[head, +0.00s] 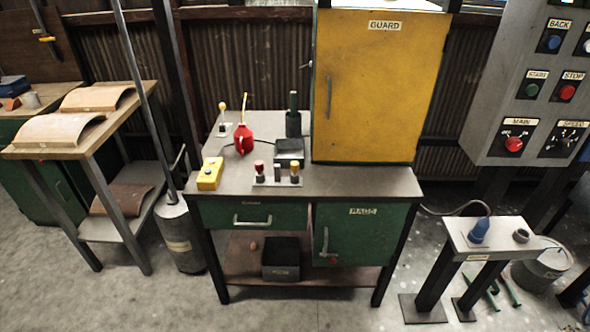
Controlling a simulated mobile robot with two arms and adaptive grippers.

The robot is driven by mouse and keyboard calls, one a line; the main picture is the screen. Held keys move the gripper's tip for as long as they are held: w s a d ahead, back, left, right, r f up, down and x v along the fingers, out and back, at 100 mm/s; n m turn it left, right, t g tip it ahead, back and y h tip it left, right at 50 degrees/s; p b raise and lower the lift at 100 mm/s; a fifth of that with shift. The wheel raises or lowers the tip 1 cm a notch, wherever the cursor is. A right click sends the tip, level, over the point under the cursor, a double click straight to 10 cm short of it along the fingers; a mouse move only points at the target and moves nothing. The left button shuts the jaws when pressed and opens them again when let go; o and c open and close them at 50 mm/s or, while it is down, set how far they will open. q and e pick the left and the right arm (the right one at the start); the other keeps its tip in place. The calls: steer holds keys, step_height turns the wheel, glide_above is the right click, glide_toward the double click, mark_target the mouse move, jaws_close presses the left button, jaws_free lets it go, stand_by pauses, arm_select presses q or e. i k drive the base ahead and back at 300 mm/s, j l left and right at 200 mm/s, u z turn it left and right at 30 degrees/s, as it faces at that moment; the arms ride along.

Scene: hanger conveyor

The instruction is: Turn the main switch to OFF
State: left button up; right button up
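The main switch (514,144) is a red rotary knob on a dark plate labelled MAIN, low on the left of the grey control panel (490,113) at the right of the head view. Small markings stand above the knob. The knob's exact setting is too small to tell. Neither of my grippers shows in the head view, so nothing of mine is seen touching the switch.
Beside the main switch is the SPEED dial (564,138); above are the green START (533,90) and red STOP (567,92) buttons. A yellow guard door (375,90) stands left of the panel. A low stand (495,240) with a blue plug is below.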

mark_target(514, 144)
steer(key=z, duration=1.25)
